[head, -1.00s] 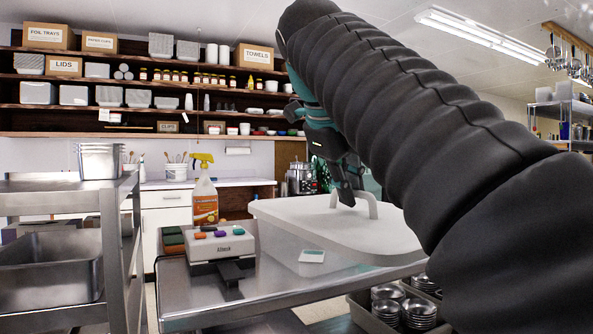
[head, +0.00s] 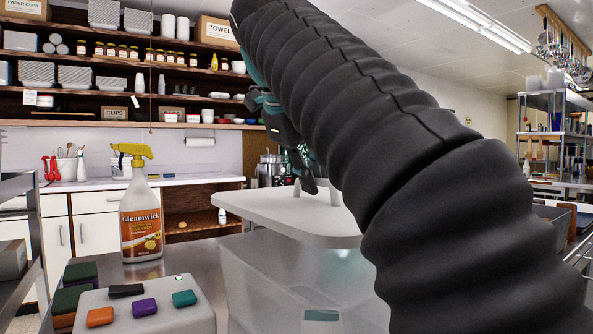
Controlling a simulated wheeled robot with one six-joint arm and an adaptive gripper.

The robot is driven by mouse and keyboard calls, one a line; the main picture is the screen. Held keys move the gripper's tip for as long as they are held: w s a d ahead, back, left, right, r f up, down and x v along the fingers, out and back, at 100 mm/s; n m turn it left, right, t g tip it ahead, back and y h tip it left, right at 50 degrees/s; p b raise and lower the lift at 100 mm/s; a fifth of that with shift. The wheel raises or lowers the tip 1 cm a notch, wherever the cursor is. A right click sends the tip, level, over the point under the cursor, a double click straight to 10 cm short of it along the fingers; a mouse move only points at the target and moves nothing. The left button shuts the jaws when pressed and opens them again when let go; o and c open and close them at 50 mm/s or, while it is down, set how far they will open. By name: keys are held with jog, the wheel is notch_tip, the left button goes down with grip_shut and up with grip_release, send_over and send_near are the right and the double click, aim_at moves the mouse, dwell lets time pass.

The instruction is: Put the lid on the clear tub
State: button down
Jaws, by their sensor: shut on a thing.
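The white lid (head: 290,212) has a raised handle and is held roughly level by my gripper (head: 308,184). My gripper is shut on the lid's handle, partly hidden behind my dark arm. The clear tub (head: 275,285) stands on the metal table in front of and below the lid. A small label shows on its front. The lid looks shifted toward the tub's far side; I cannot tell whether it touches the rim. My arm hides the right of the lid and tub.
A grey tray with coloured blocks (head: 150,312) sits close left of the tub. A spray bottle (head: 141,225) stands behind it, with stacked sponges (head: 76,285) at left. A metal cart (head: 22,245) is at the left edge. Shelves line the back wall.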

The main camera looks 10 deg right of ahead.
aim_at(311, 199)
jog(key=shift+w+f, duration=0.1)
jog(key=shift+w, duration=0.4)
jog(key=shift+s+f, duration=0.1)
jog(key=shift+f, duration=0.75)
jog(key=shift+f+b, duration=2.2)
jog(key=shift+f, duration=0.05)
jog(key=shift+f+b, duration=0.55)
jog(key=shift+f, duration=0.2)
dwell(0.6)
jog(key=c, duration=1.2)
grip_release()
jog(key=shift+o, duration=0.2)
jog(key=shift+r, duration=0.1)
jog(key=shift+r+p, duration=2.25)
jog(key=shift+r, duration=0.1)
jog(key=shift+r+p, duration=0.5)
jog(key=shift+r, duration=0.6)
